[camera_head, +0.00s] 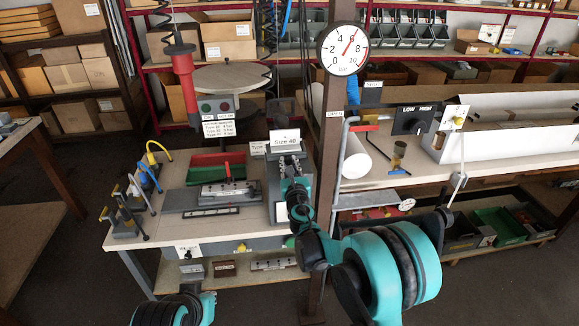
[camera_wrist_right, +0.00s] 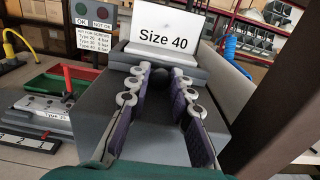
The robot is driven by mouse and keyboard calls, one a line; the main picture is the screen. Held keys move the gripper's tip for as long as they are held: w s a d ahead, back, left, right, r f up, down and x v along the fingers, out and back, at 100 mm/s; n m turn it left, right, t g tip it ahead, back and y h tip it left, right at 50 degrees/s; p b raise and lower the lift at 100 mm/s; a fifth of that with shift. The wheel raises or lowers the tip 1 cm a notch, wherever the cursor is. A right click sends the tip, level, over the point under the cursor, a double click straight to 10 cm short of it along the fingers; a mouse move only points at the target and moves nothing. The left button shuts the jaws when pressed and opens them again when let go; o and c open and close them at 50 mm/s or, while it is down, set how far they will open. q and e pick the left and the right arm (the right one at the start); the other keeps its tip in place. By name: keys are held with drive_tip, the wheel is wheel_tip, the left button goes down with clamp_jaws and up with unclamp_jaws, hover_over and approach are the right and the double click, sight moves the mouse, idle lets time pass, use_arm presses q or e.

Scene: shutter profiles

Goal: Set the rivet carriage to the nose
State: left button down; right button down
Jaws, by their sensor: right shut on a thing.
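My right gripper (camera_head: 286,165) reaches over the right end of the workbench, at a grey block (camera_wrist_right: 152,62) below a white "Size 40" card (camera_head: 285,140). In the right wrist view its two fingers (camera_wrist_right: 158,82) stand on either side of a pale grey part at the block. The gripper is shut on that part, mostly hidden by the fingertips. Which piece is the rivet carriage is not clear. My left gripper is not seen.
A red and green tray (camera_head: 216,168) stands behind the plate. A red tool (camera_head: 184,75) hangs above, near an OK / NOT OK box (camera_head: 217,105). A brown post (camera_head: 328,150) with a gauge (camera_head: 342,48) stands close right of my gripper. Clamps and hoses (camera_head: 130,205) occupy the bench's left end.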

drive_tip(key=c, duration=1.4)
unclamp_jaws()
drive_tip(key=shift+w, duration=0.15)
drive_tip(key=shift+o, duration=0.3)
drive_tip(key=shift+w, duration=0.1)
drive_tip(key=s+d, duration=0.1)
drive_tip(key=s, duration=1.1)
drive_tip(key=shift+d, duration=0.3)
